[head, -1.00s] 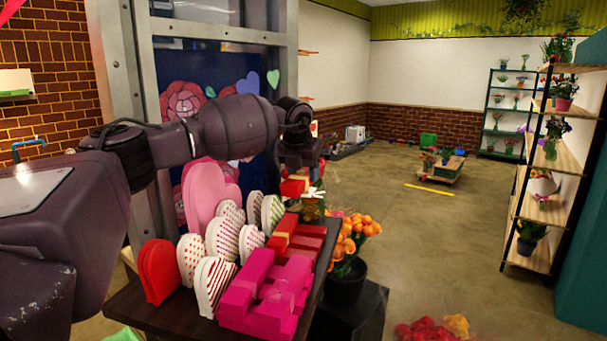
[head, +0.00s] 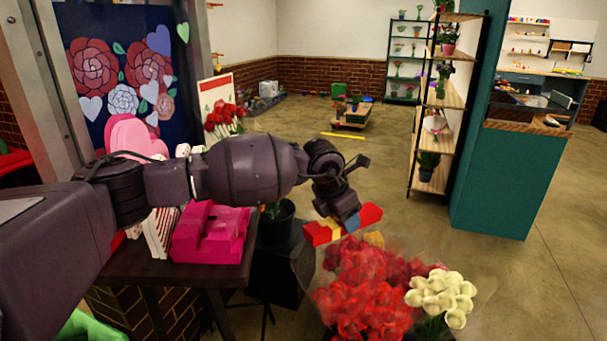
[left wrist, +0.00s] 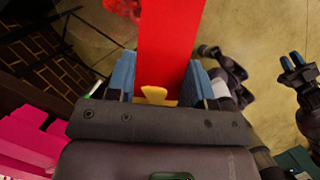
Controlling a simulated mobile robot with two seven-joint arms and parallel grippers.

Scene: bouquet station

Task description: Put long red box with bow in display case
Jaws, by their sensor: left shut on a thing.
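My left gripper (head: 347,222) is shut on the long red box with a yellow bow (head: 318,233), around its middle. It holds the box in the air, to the right of the dark table and above the red flowers. In the left wrist view, the red box (left wrist: 168,45) lies between the two blue fingers of the left gripper (left wrist: 160,80), with a bit of yellow at its near end. I cannot make out a display case for certain.
The dark table (head: 140,272) carries a pink box (head: 210,236) and heart-shaped boxes. Red flowers (head: 365,290) and white flowers (head: 442,297) stand in front. A plant shelf (head: 447,100) and a teal counter (head: 510,175) stand to the right. The floor beyond is open.

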